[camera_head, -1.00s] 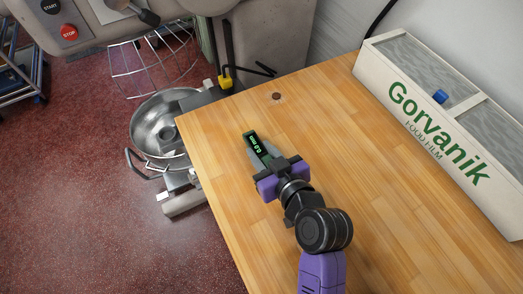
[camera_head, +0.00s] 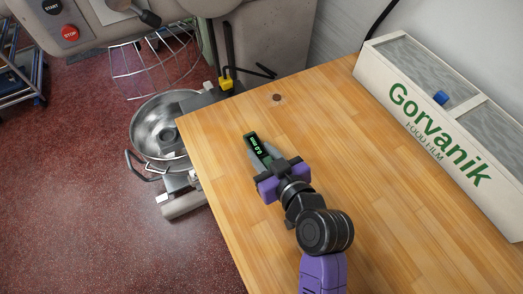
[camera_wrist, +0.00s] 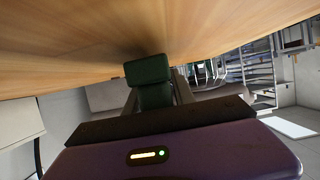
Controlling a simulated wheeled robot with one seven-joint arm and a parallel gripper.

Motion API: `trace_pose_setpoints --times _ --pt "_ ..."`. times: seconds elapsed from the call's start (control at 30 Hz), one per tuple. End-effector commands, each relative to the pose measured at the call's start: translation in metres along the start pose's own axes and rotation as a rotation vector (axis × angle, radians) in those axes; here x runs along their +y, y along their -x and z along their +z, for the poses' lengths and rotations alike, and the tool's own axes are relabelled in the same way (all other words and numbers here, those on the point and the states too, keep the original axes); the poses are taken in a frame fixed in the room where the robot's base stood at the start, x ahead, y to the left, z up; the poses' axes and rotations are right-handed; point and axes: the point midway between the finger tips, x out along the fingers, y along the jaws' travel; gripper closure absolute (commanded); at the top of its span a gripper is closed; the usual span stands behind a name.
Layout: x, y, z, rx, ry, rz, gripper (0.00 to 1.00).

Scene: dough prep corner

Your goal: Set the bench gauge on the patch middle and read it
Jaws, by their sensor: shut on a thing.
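The bench gauge (camera_head: 257,147) is a dark slim block with a lit green readout, which seems to show 0.0 mm. My gripper (camera_head: 271,165) is shut on its near end, over the wooden bench. In the wrist view the gauge (camera_wrist: 148,73) shows as a dark green block between the fingers, close to the bench top (camera_wrist: 75,60). I cannot tell whether it touches the wood. A small dark round spot (camera_head: 277,97) lies on the bench beyond the gauge's tip, apart from it. No other patch stands out.
A long white food film box (camera_head: 430,120) with a blue knob lies along the bench's right side. A mixer with a steel bowl (camera_head: 158,128) and wire guard stands past the bench's left edge. The wood around the gauge is clear.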

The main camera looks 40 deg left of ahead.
Motion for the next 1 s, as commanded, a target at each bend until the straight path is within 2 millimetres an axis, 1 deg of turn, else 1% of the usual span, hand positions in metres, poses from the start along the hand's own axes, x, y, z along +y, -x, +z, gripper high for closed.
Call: trace_pose_setpoints --times 0.03,0.33,0.37,0.4,0.47,0.77,0.87,1.0 --pt "-0.005 -0.006 0.019 -0.005 -0.011 -0.004 1.0" --pt "-0.004 -0.006 0.019 -0.005 -0.011 -0.004 1.0" --pt "-0.004 -0.006 0.019 -0.005 -0.011 -0.004 0.64" --pt "-0.004 -0.006 0.019 -0.005 -0.011 -0.004 0.56" --pt "-0.004 -0.006 0.019 -0.005 -0.011 -0.004 0.44" --pt "-0.005 -0.005 0.02 -0.007 -0.011 -0.005 0.44" --pt "-0.004 -0.002 0.02 -0.006 -0.013 -0.004 0.44" --pt "-0.003 0.009 0.02 -0.006 -0.014 -0.002 0.44"
